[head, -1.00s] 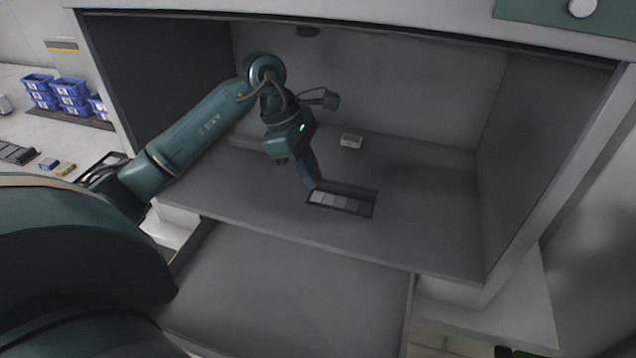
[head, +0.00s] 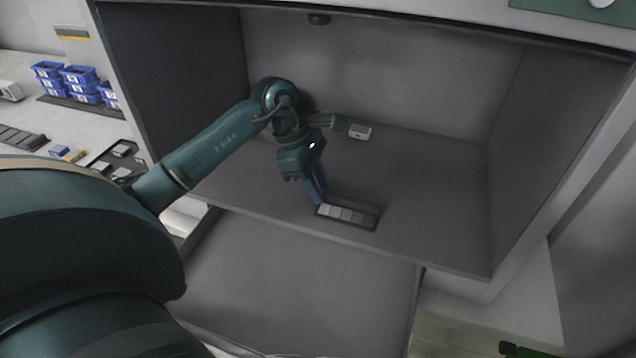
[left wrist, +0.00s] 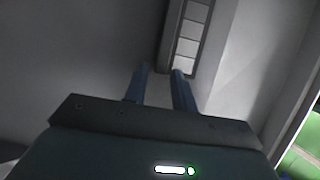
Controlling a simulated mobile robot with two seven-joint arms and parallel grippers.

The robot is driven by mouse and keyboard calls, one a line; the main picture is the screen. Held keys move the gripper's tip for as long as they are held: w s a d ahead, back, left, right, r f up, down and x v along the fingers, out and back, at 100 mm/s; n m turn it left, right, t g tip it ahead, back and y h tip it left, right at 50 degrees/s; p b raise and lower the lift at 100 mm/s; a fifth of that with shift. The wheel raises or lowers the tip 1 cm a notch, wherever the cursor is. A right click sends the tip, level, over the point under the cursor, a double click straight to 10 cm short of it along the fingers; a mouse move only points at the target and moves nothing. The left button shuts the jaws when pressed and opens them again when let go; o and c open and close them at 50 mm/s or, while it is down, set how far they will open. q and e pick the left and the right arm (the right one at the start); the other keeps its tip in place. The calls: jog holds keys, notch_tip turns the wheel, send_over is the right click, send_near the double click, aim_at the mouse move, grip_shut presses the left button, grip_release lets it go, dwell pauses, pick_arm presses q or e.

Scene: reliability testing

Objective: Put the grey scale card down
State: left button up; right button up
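The grey scale card (head: 347,216) is a narrow dark-framed strip with a row of patches from light to dark grey. In the head view it appears level, low over or on the cabinet floor; I cannot tell whether it touches. My left gripper (head: 321,200) points down at the card's left, light end and appears shut on it. In the left wrist view, the blue fingers (left wrist: 160,72) are a little apart at the near end of the card (left wrist: 188,38). The exact finger contact is unclear. My right gripper is not in view.
The grey cabinet floor (head: 430,190) has free room to the right of the card. Side walls and the front edge bound the space. An open drawer (head: 300,290) lies below. Blue bins (head: 80,75) stand outside at left.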

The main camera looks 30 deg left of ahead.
pick_arm(q)
jog(key=shift+o, duration=0.7)
jog(key=shift+r, duration=0.25)
jog(key=v, duration=1.1)
jog(key=shift+r, duration=0.35)
jog(key=shift+a, duration=0.15)
